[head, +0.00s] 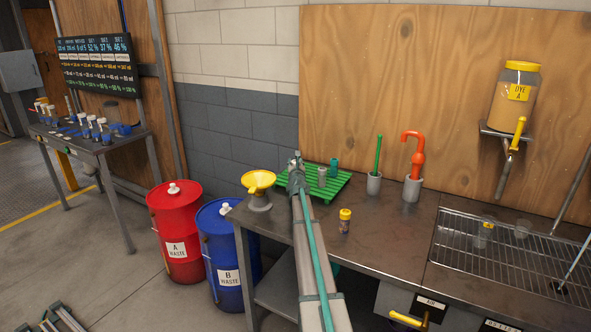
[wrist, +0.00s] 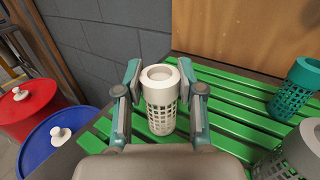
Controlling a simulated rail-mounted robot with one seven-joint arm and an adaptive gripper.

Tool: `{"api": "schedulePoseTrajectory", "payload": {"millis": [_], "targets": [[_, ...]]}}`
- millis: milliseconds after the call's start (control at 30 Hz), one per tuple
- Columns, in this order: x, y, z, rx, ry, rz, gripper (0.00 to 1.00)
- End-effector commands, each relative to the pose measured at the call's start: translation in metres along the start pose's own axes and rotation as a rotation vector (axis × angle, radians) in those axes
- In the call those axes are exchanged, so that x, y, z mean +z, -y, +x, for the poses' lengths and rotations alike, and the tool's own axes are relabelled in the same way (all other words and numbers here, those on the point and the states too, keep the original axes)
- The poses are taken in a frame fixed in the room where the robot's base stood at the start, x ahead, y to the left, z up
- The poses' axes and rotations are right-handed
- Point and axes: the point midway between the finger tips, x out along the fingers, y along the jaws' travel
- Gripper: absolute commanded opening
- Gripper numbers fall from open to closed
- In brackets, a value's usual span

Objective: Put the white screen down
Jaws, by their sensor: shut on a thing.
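The white screen (wrist: 160,108) is a small upright cylinder with a solid collar and a mesh lower body, in the middle of the wrist view. My gripper (wrist: 160,72) is shut on its collar, one finger on each side. The screen is over the left part of the green slatted rack (wrist: 225,123); I cannot tell whether its base touches the slats. In the head view my gripper (head: 297,178) is at the left end of the green rack (head: 341,181), and my arm hides most of the white screen.
A teal screen (wrist: 295,88) and a grey screen (wrist: 298,152) stand on the rack to the right. A yellow funnel (head: 258,183) is left of the rack, and a yellow-capped jar (head: 345,220) is in front. Red (head: 178,230) and blue (head: 222,250) drums stand left of the bench.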

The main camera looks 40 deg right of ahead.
Motion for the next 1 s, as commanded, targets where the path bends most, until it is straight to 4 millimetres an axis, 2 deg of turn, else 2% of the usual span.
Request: {"api": "schedulePoseTrajectory", "payload": {"millis": [433, 467, 567, 600, 1000], "targets": [[-0.0051, 0.0001, 0.0000, 0.000, 0.001, 0.000, 0.03], [-0.0035, 0.0001, 0.0000, 0.000, 0.001, 0.000, 0.43], [-0.0033, 0.0001, 0.0000, 0.000, 0.000, 0.000, 0.59], [-0.0033, 0.0001, 0.0000, 0.000, 0.000, 0.000, 0.63], [0.0015, 0.0001, 0.0000, 0.000, 0.001, -0.001, 0.63]]}}
